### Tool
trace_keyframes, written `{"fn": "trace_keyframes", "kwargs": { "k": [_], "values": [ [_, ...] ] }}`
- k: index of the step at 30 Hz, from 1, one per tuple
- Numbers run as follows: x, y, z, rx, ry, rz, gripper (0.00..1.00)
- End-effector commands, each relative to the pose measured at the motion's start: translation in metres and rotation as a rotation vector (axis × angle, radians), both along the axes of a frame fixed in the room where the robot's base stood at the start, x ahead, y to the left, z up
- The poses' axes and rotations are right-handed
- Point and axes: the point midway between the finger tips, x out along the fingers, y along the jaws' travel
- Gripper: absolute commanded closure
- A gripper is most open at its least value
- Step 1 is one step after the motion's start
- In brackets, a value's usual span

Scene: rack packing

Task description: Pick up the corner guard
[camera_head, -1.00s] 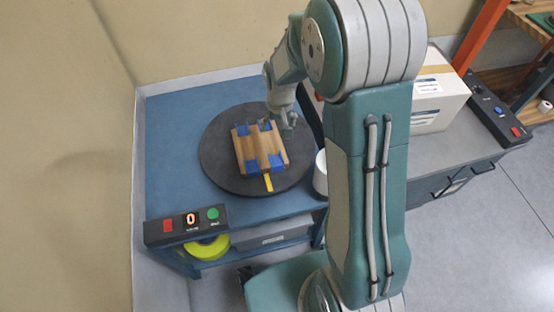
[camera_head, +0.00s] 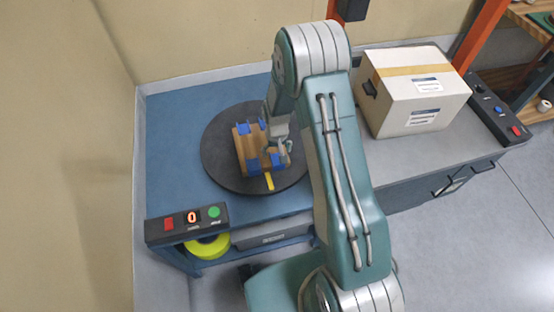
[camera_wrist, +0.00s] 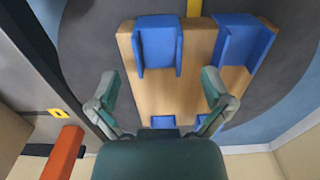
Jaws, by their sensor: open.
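Several blue corner guards sit on the corners of a wooden board (camera_head: 247,150) on the dark round turntable (camera_head: 220,165). The head view shows one guard at the near left (camera_head: 253,168), one at the near right (camera_head: 277,160) and one at the far left (camera_head: 243,129). My gripper (camera_head: 279,149) is over the board's right side. In the wrist view, my gripper (camera_wrist: 161,84) is open and empty above the wood (camera_wrist: 190,88). Two guards, one upper left (camera_wrist: 158,45) and one upper right (camera_wrist: 244,45), lie beyond its fingertips. Two others are partly hidden near its base.
A yellow strip (camera_head: 269,181) sticks out at the board's near edge. A button box (camera_head: 187,222) reading 0 stands at the blue table's front left. A cardboard box (camera_head: 410,100) is on the grey counter at right, beside another button panel (camera_head: 495,105). The blue table's left side is clear.

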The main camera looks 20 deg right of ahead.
Motion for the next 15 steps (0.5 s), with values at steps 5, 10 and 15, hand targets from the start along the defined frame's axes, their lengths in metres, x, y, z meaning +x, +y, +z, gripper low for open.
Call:
{"fn": "trace_keyframes", "kwargs": {
  "k": [5,10,15],
  "values": [
    [0.000,-0.001,-0.027,0.000,0.002,0.000,0.00],
    [0.001,-0.001,-0.034,0.000,0.000,0.000,0.00],
    [0.001,-0.001,-0.033,0.000,-0.001,0.000,0.09]
  ]
}}
